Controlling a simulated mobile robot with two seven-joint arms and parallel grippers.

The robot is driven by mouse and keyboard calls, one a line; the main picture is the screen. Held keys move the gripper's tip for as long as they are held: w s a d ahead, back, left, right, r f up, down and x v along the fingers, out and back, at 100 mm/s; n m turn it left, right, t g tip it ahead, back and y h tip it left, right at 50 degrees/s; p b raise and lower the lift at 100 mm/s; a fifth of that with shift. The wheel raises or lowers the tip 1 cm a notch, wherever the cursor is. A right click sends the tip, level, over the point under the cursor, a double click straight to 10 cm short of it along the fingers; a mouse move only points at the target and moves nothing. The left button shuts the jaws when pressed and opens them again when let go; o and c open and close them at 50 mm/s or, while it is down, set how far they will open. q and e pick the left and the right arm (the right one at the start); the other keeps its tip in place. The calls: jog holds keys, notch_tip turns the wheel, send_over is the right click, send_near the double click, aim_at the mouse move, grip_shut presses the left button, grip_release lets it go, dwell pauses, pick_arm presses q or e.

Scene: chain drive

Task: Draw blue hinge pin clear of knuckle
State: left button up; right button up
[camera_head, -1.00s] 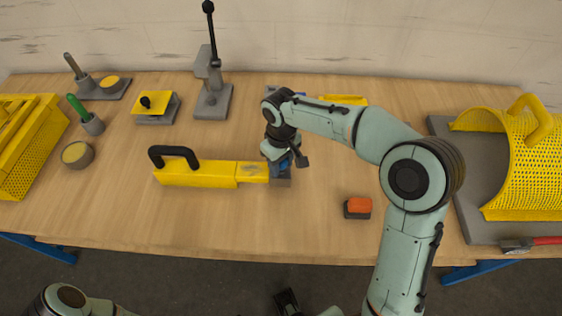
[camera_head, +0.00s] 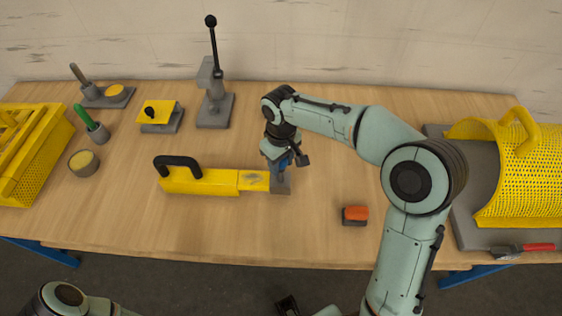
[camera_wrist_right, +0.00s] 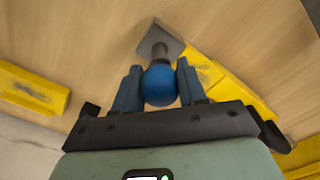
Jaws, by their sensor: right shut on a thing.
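My right gripper (camera_wrist_right: 158,88) is shut on the blue head, one blue finger on each side. In the head view my right gripper (camera_head: 283,163) is above the grey knuckle block (camera_head: 280,187) at the right end of the yellow bar (camera_head: 210,182). The grey shaft shows between the gripper and the block. Whether the shaft's lower end is still inside the knuckle cannot be told. My left gripper is not clearly in view.
A black handle (camera_head: 178,162) stands on the yellow bar. An orange-topped block (camera_head: 355,214) lies to the right. A grey lever press (camera_head: 214,108) stands behind. A yellow mesh guard (camera_head: 515,165) and a red-handled hammer (camera_head: 540,247) are at the far right. The front table is mostly clear.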

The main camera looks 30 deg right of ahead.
pick_arm(q)
jog(key=w+r+p, duration=0.3)
jog(key=r+p, duration=0.1)
jog(key=r, duration=0.1)
pick_arm(e)
jog(key=shift+r, duration=3.4)
pick_arm(q)
jog(key=shift+s, duration=0.2)
pick_arm(e)
jog(key=shift+s, duration=0.1)
